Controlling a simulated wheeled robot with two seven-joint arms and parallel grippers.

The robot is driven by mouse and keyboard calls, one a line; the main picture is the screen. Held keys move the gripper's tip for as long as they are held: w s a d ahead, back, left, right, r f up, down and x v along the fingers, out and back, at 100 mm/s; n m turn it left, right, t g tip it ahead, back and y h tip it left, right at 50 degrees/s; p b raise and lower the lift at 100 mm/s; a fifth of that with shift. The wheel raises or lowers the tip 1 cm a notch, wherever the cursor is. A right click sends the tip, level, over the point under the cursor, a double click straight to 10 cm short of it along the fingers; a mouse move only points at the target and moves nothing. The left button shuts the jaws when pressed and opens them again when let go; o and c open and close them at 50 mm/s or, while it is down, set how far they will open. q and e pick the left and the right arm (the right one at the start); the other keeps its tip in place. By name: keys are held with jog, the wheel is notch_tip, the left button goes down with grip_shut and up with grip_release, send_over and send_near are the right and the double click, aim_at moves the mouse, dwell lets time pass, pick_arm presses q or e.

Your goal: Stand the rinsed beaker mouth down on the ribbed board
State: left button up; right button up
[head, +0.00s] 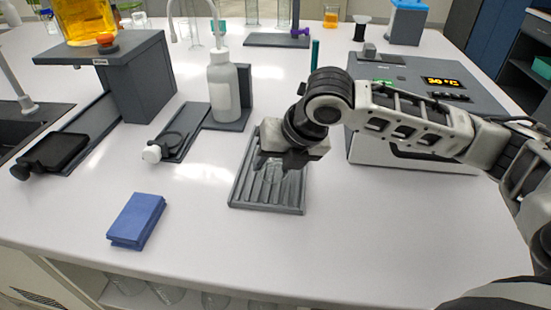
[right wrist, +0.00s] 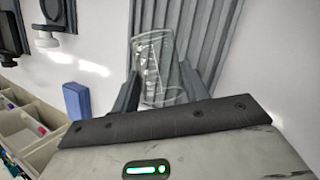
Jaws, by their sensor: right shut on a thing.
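The ribbed board (head: 240,196) is a grey grooved tray lying flat on the white bench in the head view. It also fills the upper middle of the right wrist view (right wrist: 214,22). My right gripper (head: 281,164) is over the board, pointing down. It is shut on the clear glass beaker (right wrist: 153,62), which sits between its two dark fingers in the right wrist view. The beaker shows only faintly against the ribs in the head view (head: 272,178). I cannot tell which end is its mouth or whether it touches the board. My left gripper is not in view.
A blue cloth stack (head: 136,220) lies front left. A white wash bottle (head: 223,88) stands behind the board, left of my right arm. A grey hotplate-like unit (head: 437,92) with an orange display stands at right. The bench in front of the board is clear.

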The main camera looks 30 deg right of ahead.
jog(key=shift+f, duration=0.3)
jog(key=o, duration=1.1)
jog(key=shift+c, duration=0.2)
jog(key=shift+s+f, duration=0.1)
jog(key=p+v, duration=0.2)
jog(key=v, duration=1.4)
jog(key=shift+r, duration=0.25)
jog(key=shift+a, duration=0.1)
